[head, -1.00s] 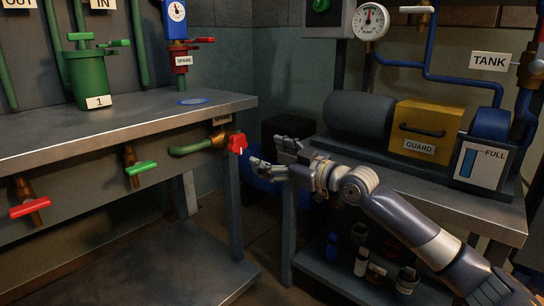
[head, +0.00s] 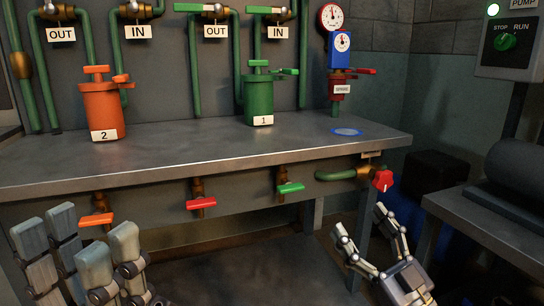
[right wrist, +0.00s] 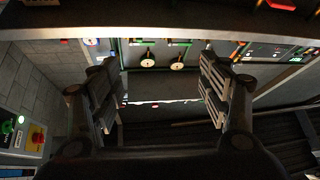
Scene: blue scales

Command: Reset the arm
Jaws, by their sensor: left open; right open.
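My right gripper (head: 367,238) is open and empty at the lower right of the head view, in front of the bench and just below the red knob (head: 383,180). It does not touch the knob as far as I can tell. In the right wrist view its open fingers (right wrist: 160,95) stand on both sides with nothing between them. My left gripper (head: 82,258) is open and empty at the lower left of the head view, below the orange valve handle (head: 96,219). Its lower part is cut off by the picture edge.
The metal bench (head: 200,152) carries an orange canister 2 (head: 104,112), a green canister 1 (head: 259,98) and a blue ring (head: 347,132). A red handle (head: 201,203) and a green handle (head: 291,188) stick out from its front. A pump control box (head: 512,40) hangs at right.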

